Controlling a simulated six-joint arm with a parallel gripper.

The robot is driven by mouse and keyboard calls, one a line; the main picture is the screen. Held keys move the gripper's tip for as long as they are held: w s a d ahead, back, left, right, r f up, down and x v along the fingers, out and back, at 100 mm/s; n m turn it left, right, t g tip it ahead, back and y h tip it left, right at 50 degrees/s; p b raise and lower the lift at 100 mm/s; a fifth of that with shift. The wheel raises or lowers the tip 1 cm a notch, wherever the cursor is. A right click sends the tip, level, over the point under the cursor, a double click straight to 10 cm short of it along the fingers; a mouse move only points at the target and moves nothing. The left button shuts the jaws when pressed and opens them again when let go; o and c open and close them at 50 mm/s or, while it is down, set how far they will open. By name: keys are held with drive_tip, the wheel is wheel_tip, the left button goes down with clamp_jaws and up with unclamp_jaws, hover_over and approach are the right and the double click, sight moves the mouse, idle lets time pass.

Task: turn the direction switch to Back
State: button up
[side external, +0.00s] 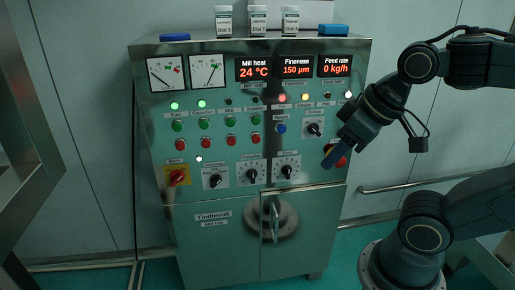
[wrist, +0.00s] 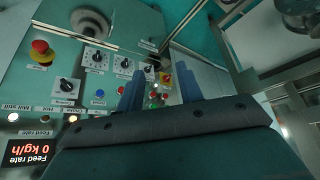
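The steel control cabinet shows several black rotary switches: one at the upper right (side external: 314,129), one at the lower left (side external: 215,181), and two dials (side external: 251,175) and (side external: 286,171) between. Their small labels are too blurred to tell which is the direction switch. In the wrist view, the upper-right switch (wrist: 67,86) and the dials (wrist: 96,58) show upside down. My gripper (side external: 331,158) is in front of the panel's right side, below the upper-right switch. In the wrist view its two blue fingers (wrist: 158,88) stand apart with nothing visible between them.
A red mushroom button (side external: 342,161) is partly hidden behind my gripper; it shows clearly in the wrist view (wrist: 41,47). A red-and-yellow switch (side external: 177,177) is at the panel's lower left. Several green and red buttons fill the panel. Three labelled jars (side external: 257,19) stand on top.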

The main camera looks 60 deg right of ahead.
drive_tip(key=w+d+f+m+t+y, duration=0.1)
drive_tip(key=w+d+f+m, duration=0.15)
drive_tip(key=w, duration=0.85)
drive_tip(key=w+d+f+m+y, duration=0.1)
drive_tip(key=w+f, duration=0.2)
drive_tip(key=w, duration=0.7)
drive_tip(key=m+t, duration=0.3)
drive_tip(key=m, duration=0.5)
approach(220, 180)
drive_tip(key=shift+s+d+r+n+y, duration=0.15)
drive_tip(key=shift+s+d+r, duration=0.1)
drive_tip(key=shift+s+r, duration=0.25)
drive_tip(key=shift+s+d+r+n+y, duration=0.15)
drive_tip(key=shift+s+d+r, duration=0.1)
drive_tip(key=shift+s+r, duration=0.2)
drive_tip(key=shift+f, duration=0.15)
drive_tip(key=shift+x, duration=6.8)
clamp_jaws()
